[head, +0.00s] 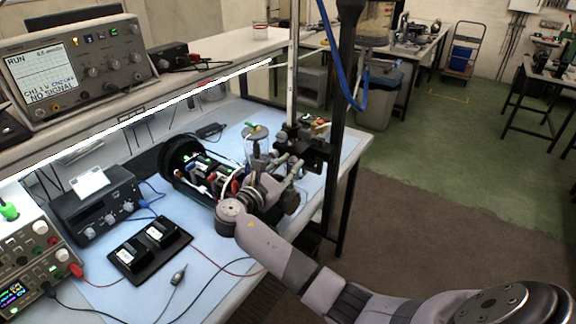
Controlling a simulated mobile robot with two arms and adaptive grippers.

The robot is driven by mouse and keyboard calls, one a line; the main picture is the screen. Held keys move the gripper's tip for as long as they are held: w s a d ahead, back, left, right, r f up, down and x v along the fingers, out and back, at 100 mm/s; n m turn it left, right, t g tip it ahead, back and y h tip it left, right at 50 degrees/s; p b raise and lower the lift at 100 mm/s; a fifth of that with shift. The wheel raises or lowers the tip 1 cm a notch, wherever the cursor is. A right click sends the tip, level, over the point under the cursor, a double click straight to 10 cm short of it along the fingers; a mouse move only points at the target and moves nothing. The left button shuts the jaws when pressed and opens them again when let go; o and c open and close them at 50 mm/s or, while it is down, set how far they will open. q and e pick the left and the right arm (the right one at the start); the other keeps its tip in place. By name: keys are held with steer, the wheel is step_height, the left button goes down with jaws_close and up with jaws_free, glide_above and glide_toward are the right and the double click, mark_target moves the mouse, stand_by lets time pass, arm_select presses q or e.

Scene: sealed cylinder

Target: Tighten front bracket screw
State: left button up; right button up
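My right arm reaches in from the lower right, over the front of the bench. My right gripper (284,172) is at the arm's far end, beside a dark clamp block on an upright post. Its fingers blend with the metal parts there, so I cannot tell whether it is open or holding something. A black cylinder (181,152) lies on the blue mat, with its round end ring at the left and electronics showing inside. My wrist hides its right end. The front bracket and its screw cannot be made out. My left gripper is not in view.
A clear jar (256,146) stands behind my wrist. Power supplies stand at left, an oscilloscope (78,72) on the shelf above. Open floor lies to the right.

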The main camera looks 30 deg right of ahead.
jaws_close()
steer(key=shift+f+m+b, duration=0.2)
steer(key=shift+m+b, duration=0.5)
steer(key=shift+m, duration=0.1)
steer(key=shift+r+m+b, duration=0.15)
steer(key=shift+m+b, duration=0.2)
steer(key=shift+m, duration=0.35)
steer(key=shift+r, duration=0.1)
steer(key=shift+o, duration=2.4)
jaws_free()
